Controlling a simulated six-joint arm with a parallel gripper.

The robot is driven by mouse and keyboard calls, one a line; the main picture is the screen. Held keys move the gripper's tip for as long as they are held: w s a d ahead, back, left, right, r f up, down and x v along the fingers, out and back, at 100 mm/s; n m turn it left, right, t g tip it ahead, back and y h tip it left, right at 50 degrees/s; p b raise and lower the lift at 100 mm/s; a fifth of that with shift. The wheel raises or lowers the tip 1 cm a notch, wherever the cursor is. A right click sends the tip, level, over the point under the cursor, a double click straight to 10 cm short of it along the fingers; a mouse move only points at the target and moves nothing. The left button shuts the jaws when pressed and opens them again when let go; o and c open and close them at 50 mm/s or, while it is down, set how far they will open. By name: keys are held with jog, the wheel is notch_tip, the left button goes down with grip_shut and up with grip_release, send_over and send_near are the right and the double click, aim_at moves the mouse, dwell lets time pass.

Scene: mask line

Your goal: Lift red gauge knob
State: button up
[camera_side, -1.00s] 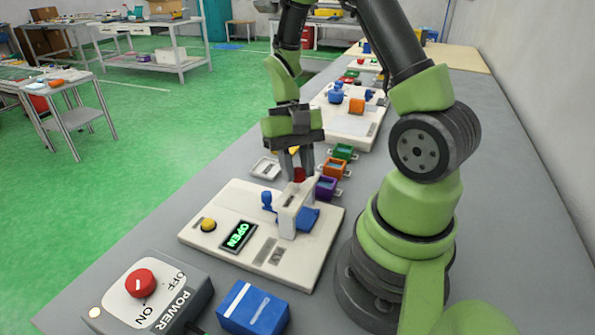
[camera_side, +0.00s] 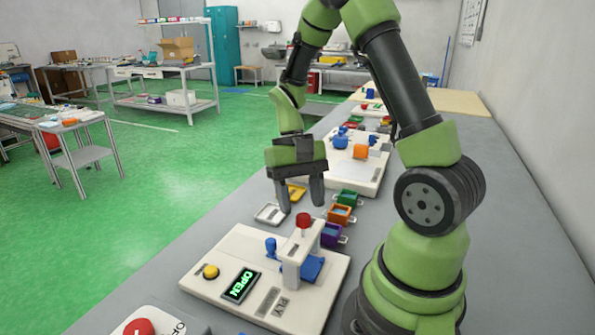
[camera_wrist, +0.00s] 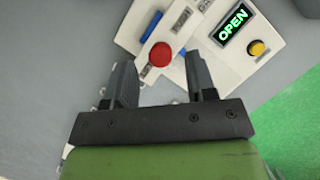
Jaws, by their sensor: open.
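The red gauge knob (camera_side: 303,220) sits on top of a white upright gauge block (camera_side: 297,252) on the white panel (camera_side: 225,262). My gripper (camera_side: 300,205) is open and empty, above and slightly behind the knob in the side view, apart from it. In the wrist view the red knob (camera_wrist: 160,54) lies ahead of the open fingertips (camera_wrist: 160,75), between their lines. The panel's display (camera_side: 241,285) reads OPEN in green. A blue part (camera_side: 312,268) lies beside the block.
A yellow button (camera_side: 210,271) and a blue knob (camera_side: 271,246) are on the panel. Purple (camera_side: 333,235), orange (camera_side: 340,214) and green (camera_side: 347,197) bins stand behind it. A white tray (camera_side: 268,214) lies to the left. A red power knob (camera_side: 138,327) is at the front.

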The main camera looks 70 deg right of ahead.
jog(key=v, duration=0.8)
jog(key=shift+a, duration=0.1)
jog(key=s+a+r+n+t, duration=0.2)
jog(key=s+a+r+t, duration=0.1)
jog(key=a+r+t, duration=0.1)
jog(key=s+a+r+n+t+h, duration=0.1)
jog(key=s+a+r+n+t, duration=0.2)
jog(key=a, duration=0.5)
notch_tip(320, 180, up, 2)
jog(key=s+t, duration=0.1)
jog(key=t, duration=0.2)
jog(key=shift+s+a, duration=0.3)
jog(key=shift+s, duration=0.05)
